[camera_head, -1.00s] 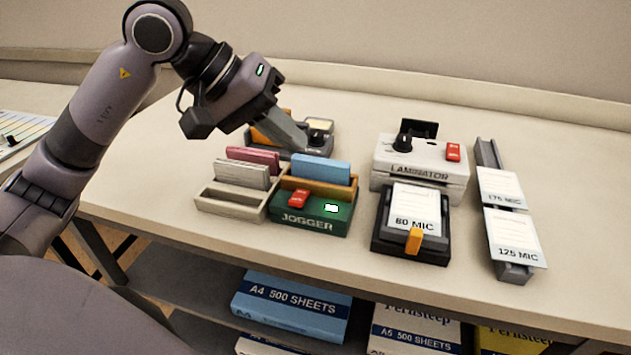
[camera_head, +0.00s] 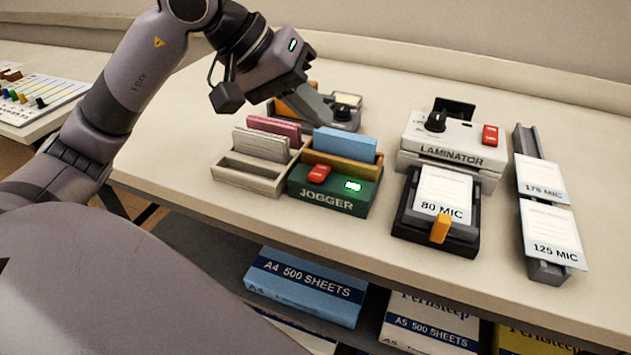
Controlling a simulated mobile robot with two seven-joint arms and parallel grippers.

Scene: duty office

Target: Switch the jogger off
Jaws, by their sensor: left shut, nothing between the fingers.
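The jogger (camera_head: 335,201) is a green box with its name on the front, standing on the desk in mid-view. On its top are a red rocker switch (camera_head: 319,173) and a lit green-white lamp (camera_head: 353,186). A wooden holder with a blue card stack (camera_head: 345,144) rises at its back. My left gripper (camera_head: 331,118) is shut and empty. Its fingers point down and right, behind and above the jogger in the picture, apart from the red switch. The right gripper is out of view.
A grey holder (camera_head: 246,178) with grey and pink stacks is beside the jogger on the left. The laminator (camera_head: 452,155), 80 MIC tray (camera_head: 438,230) and a card rail (camera_head: 549,271) stand right. Paper packs (camera_head: 306,287) lie below.

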